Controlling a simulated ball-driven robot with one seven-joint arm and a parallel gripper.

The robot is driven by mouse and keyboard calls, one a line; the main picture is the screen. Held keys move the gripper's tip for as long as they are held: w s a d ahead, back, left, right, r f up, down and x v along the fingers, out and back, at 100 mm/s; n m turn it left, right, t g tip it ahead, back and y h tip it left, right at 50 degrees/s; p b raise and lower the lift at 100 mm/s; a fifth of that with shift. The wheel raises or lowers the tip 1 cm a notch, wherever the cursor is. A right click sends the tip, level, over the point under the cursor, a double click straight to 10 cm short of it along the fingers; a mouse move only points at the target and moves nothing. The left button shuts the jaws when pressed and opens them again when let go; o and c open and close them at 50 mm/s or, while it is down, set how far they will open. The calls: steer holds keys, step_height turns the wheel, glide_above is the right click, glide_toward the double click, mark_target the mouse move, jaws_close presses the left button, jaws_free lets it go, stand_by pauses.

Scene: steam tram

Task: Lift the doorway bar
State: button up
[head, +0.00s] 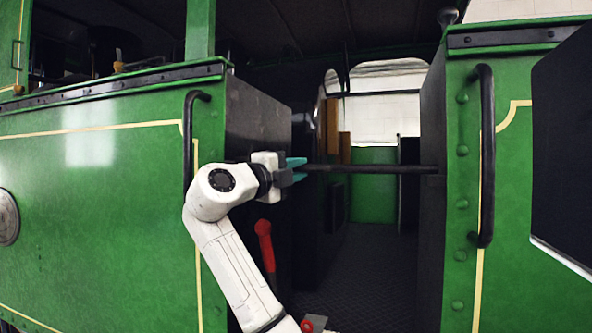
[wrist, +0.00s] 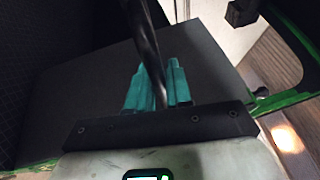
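The doorway bar (head: 370,169) is a dark, thin rod lying level across the cab doorway. Its right end meets the inner side of the right door post; its left end is at my gripper. My gripper (head: 297,170) has teal fingers and reaches the bar from the left. In the wrist view, the bar (wrist: 143,35) runs down between the two fingers of my gripper (wrist: 159,88) and fills the gap between them, so it looks shut on the bar. The bar's left end is hidden by the gripper.
Black vertical handrails stand on both sides of the doorway, left (head: 188,140) and right (head: 486,155). A red lever (head: 265,245) stands below the gripper, behind my arm. Green side panels (head: 90,200) flank the opening.

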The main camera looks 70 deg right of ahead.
jaws_close()
steer(key=shift+f, duration=0.1)
